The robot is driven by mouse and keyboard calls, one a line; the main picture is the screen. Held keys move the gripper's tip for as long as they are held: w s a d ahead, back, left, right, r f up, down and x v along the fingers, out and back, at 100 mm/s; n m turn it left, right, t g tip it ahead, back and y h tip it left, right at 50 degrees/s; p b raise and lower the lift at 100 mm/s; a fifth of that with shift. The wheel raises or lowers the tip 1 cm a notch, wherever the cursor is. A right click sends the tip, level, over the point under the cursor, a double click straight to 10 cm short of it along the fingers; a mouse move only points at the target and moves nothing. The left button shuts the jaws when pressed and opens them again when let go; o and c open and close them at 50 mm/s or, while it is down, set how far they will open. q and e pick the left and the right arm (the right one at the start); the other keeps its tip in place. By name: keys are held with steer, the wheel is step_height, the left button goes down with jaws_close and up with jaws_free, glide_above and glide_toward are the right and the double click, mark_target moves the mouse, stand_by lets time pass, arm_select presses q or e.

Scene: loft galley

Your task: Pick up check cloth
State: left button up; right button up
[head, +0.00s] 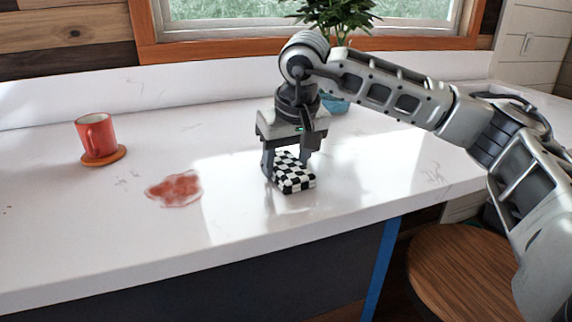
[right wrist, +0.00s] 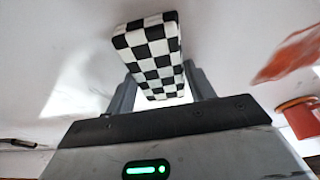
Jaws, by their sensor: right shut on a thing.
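The check cloth (head: 296,178) is a black and white checkered, folded block at the middle of the white counter. My right gripper (head: 287,170) points down over it and is shut on it, with one finger on each side. In the right wrist view the cloth (right wrist: 152,52) shows between the two fingers (right wrist: 158,92). The cloth looks to be at or very near the counter top; I cannot tell whether it touches. My left gripper is not in view.
A red stain (head: 174,189) lies on the counter left of the cloth. A red mug (head: 93,134) stands on a round coaster (head: 104,158) farther left. A potted plant (head: 338,14) stands behind my right arm. A wooden stool (head: 462,272) is below, front right.

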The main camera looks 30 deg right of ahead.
mark_target(283, 162)
steer(key=shift+r, duration=0.45)
step_height(283, 162, up, 2)
steer(key=shift+r, duration=0.15)
steer(key=s+r, duration=0.1)
steer(key=s+a+r, duration=0.1)
steer(key=r, duration=0.1)
steer(key=s+a+r, duration=0.1)
steer(key=r, duration=0.1)
steer(key=shift+s+b, duration=0.35)
steer(key=shift+b, duration=0.05)
steer(key=s+a+r, duration=0.4)
steer(key=s+r, duration=0.1)
steer(key=s, duration=0.3)
steer(key=shift+s+a+p, duration=0.25)
steer(key=shift+s+p, duration=0.15)
steer(key=o, duration=0.3)
steer(key=shift+f, duration=0.1)
steer(key=shift+c, duration=0.9)
